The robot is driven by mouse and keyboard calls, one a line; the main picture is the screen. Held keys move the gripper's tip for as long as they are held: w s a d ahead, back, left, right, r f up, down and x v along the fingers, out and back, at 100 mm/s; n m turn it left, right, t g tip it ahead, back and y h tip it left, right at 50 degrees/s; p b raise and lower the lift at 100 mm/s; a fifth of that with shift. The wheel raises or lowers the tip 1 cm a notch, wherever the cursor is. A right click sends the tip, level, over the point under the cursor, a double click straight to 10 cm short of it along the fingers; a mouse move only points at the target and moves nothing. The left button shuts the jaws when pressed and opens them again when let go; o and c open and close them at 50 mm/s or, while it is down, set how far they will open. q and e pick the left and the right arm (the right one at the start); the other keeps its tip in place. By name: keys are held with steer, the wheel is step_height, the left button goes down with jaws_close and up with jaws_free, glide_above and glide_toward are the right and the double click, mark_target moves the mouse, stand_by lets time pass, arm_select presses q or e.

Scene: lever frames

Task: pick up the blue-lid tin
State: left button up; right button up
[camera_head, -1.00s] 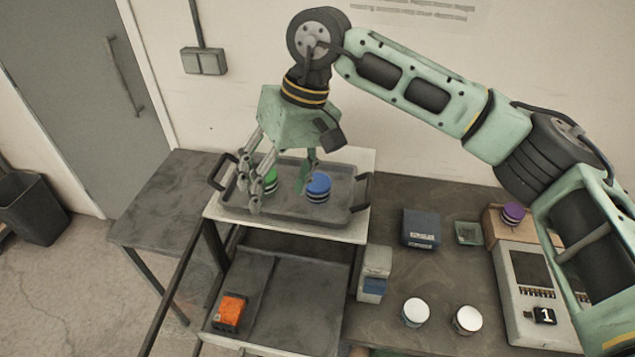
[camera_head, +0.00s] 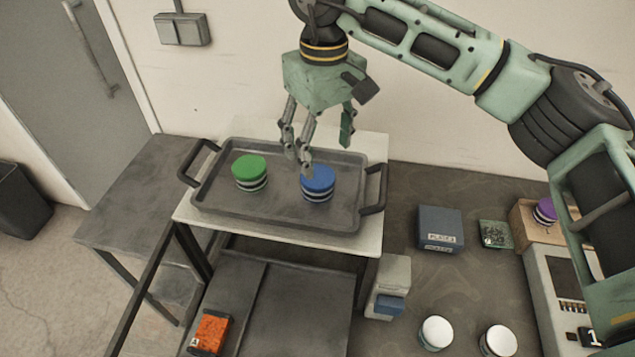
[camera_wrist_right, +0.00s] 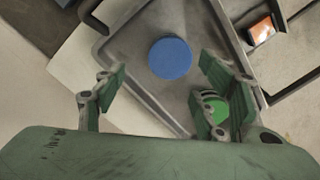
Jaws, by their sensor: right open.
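The blue-lid tin (camera_head: 318,183) stands upright in the right half of a grey tray (camera_head: 275,212). The green-lid tin (camera_head: 250,173) stands upright to its left in the same tray. My right gripper (camera_head: 322,158) is open above and behind the blue-lid tin, with a finger overlapping the lid's edge in the head view; I cannot tell whether they touch. In the right wrist view the blue lid (camera_wrist_right: 171,58) lies ahead of the open fingers, between their lines. The green-lid tin (camera_wrist_right: 213,106) shows there behind the right finger. My left gripper is not in view.
The tray has black handles and sits on a raised white-topped stand (camera_head: 365,240). An orange box (camera_head: 210,332) lies on the lower shelf.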

mark_target(319, 175)
steer(key=shift+s+f+p, duration=0.2)
steer(key=shift+f+p, duration=0.25)
steer(key=shift+f, duration=0.4)
steer(key=f+p, duration=0.2)
steer(key=f, duration=0.1)
steer(key=f+p, duration=0.1)
steer(key=f, duration=0.1)
steer(key=shift+s+a, duration=0.25)
steer(key=shift+s, duration=0.1)
steer(key=shift+f, duration=0.15)
steer(key=shift+c, duration=0.6)
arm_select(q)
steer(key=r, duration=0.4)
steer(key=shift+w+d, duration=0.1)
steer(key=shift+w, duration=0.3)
arm_select(e)
steer(key=c, duration=1.2)
